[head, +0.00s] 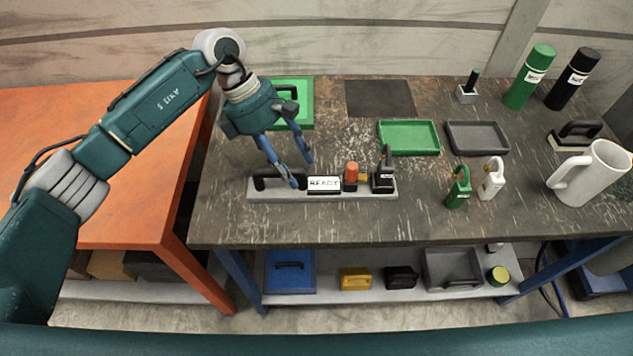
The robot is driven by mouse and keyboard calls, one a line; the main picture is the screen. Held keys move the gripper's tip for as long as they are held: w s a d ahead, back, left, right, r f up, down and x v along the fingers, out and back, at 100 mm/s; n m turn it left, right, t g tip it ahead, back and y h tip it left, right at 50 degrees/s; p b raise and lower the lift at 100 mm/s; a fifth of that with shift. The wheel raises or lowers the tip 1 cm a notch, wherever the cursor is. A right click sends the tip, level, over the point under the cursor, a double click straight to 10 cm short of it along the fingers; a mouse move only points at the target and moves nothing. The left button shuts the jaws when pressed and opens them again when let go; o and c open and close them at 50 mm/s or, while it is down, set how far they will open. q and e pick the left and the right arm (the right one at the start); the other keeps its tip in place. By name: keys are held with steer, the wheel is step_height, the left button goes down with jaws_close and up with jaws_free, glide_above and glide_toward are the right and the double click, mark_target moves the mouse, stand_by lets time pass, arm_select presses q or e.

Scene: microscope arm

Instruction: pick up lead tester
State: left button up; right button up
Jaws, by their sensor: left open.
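A long grey bar-shaped unit (350,195) lies near the front of the dark workbench and looks most like the lead tester, though I cannot read that name on it. It carries a black handle (264,183) at its left end, a white READY label (324,184), an orange-topped part (351,173) and a black labelled part (382,181). My left gripper (301,171) is open, its blue fingers pointing down over the left half of the unit, near the handle. One fingertip overlaps the handle in the picture; I cannot tell whether they touch. My right gripper is not in view.
Right of the unit stand a green lock-like piece (458,188) and a white one (490,179). Behind are a green tray (408,138), a grey tray (477,138) and two bottles. An orange table (120,215) adjoins on the left.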

arm_select(q)
jaws_close()
steer(key=shift+w+r, duration=0.1)
steer(key=shift+r, duration=0.05)
steer(key=shift+r, duration=0.65)
step_height(320, 180, up, 19)
steer(key=b, duration=0.3)
steer(key=shift+f+b, duration=0.15)
steer(key=shift+b, duration=0.2)
steer(key=shift+f, duration=0.1)
